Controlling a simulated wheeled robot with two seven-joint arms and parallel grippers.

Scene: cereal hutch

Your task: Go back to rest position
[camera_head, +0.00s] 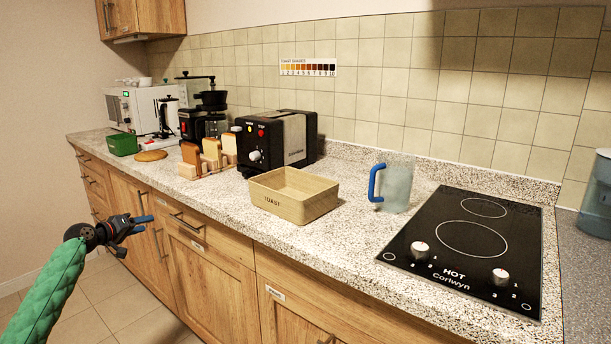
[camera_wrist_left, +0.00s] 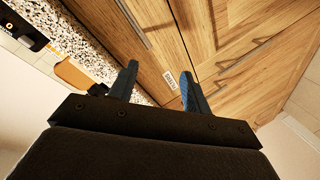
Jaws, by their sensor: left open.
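My left gripper (camera_head: 139,224) is in front of the lower cabinets, below the counter edge, at the left of the head view. It is open and empty. Its two fingers (camera_wrist_left: 160,88) show apart in the left wrist view, with a wooden cabinet front (camera_wrist_left: 185,40) beyond them. The arm behind it has a green sleeve. My right gripper is not in view.
The counter (camera_head: 345,228) holds a wooden toast box (camera_head: 284,208), a black toaster (camera_head: 290,140), a bread rack (camera_head: 205,168), a coffee maker (camera_head: 205,115), a blue-handled jug (camera_head: 397,185) and a black cooktop (camera_head: 470,240). Cabinet handles (camera_head: 187,222) stick out near the gripper. The floor (camera_head: 110,290) is clear.

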